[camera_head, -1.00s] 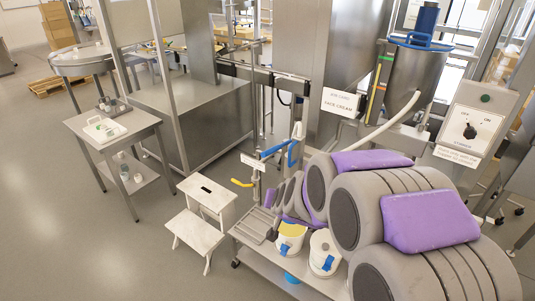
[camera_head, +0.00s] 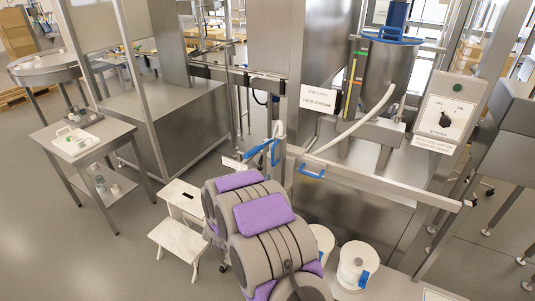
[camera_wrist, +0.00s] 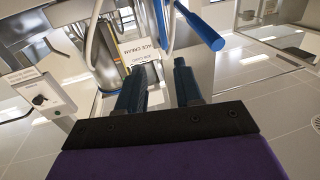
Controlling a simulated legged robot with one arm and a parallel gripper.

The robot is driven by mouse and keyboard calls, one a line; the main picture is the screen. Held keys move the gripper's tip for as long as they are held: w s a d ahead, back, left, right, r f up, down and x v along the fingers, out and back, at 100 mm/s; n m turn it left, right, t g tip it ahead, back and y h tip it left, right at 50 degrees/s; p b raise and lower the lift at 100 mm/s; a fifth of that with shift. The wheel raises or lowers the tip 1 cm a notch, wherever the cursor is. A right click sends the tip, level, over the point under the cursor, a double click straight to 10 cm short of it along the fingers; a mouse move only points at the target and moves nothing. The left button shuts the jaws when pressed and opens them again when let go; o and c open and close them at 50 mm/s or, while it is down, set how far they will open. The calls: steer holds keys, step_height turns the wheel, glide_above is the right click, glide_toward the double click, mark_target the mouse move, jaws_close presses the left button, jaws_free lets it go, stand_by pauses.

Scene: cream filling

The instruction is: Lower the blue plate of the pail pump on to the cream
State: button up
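The blue plate (camera_head: 391,38) of the pail pump is a flat disc at the top of a steel hopper (camera_head: 387,75). A blue cylinder (camera_head: 397,14) stands above it. I cannot tell whether the plate touches cream, and no cream shows in the hopper. My gripper (camera_wrist: 160,66) shows in the wrist view with two dark blue fingers spread apart and nothing between them. A blue cylindrical grip (camera_wrist: 205,28) is beyond the fingers, apart from them. In the head view my gripper cannot be made out past my grey and purple arm.
A face cream sign (camera_head: 317,98) hangs left of the hopper. A switch box (camera_head: 445,118) is at the right. A rail with a blue handle (camera_head: 311,172) crosses in front. White pails (camera_head: 357,265) stand low by my arm. A white step stool (camera_head: 180,225) is at left.

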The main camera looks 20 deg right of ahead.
mark_target(272, 154)
steer(key=b+x, duration=0.1)
steer(key=x, duration=1.4)
steer(key=shift+w+d+f+b, duration=0.1)
steer(key=shift+w+d+b, duration=0.05)
steer(key=shift+w+b, duration=0.25)
steer(key=shift+w, duration=0.2)
jaws_close()
